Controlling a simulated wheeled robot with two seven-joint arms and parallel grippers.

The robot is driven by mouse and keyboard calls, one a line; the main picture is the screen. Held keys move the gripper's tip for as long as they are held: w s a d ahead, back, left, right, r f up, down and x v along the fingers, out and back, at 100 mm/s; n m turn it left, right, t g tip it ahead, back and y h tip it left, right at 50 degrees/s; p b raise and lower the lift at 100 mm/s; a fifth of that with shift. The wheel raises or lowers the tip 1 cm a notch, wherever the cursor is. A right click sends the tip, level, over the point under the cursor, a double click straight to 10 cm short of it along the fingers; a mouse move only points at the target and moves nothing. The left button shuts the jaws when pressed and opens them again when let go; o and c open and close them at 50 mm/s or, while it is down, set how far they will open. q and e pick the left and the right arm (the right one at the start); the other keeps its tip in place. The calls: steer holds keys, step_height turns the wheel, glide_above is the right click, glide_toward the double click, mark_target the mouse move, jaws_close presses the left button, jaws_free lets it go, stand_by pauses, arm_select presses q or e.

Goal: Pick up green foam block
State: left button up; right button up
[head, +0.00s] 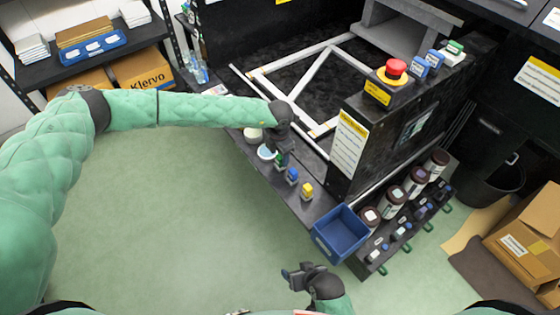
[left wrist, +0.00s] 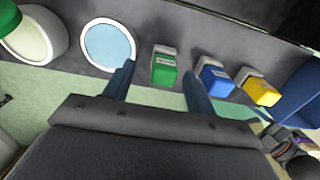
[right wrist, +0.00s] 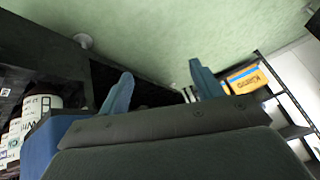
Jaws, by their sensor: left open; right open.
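The green foam block (left wrist: 164,67) sits on the dark ledge between a round blue-topped dish and a blue block, with a paler end facing away. In the head view the green block (head: 281,161) shows just below my left gripper (head: 281,148), partly covered by it. In the left wrist view my left gripper (left wrist: 160,78) is open, with its fingertips on either side of the green block's near end; I cannot tell whether they touch it. My right gripper (head: 294,277) is open and empty over the floor, away from the ledge.
The blue block (head: 292,175) and a yellow block (head: 307,191) stand along the same ledge, then a blue bin (head: 341,233). The round dish (head: 267,152) is close to my left gripper. Several brown bottles (head: 397,194) stand beyond the bin. Green floor (head: 170,220) is open in front.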

mark_target(280, 162)
arm_select(q)
steer(key=shift+s+d+f+p, duration=0.1)
steer(key=shift+f+p, duration=0.1)
steer(key=shift+f, duration=1)
steer(key=shift+d+f+p, duration=0.1)
steer(key=shift+f+p, duration=0.05)
steer(key=shift+f, duration=1)
steer(key=c, duration=1.1)
arm_select(e)
step_height(280, 162, up, 4)
steer(key=shift+s+f, duration=0.1)
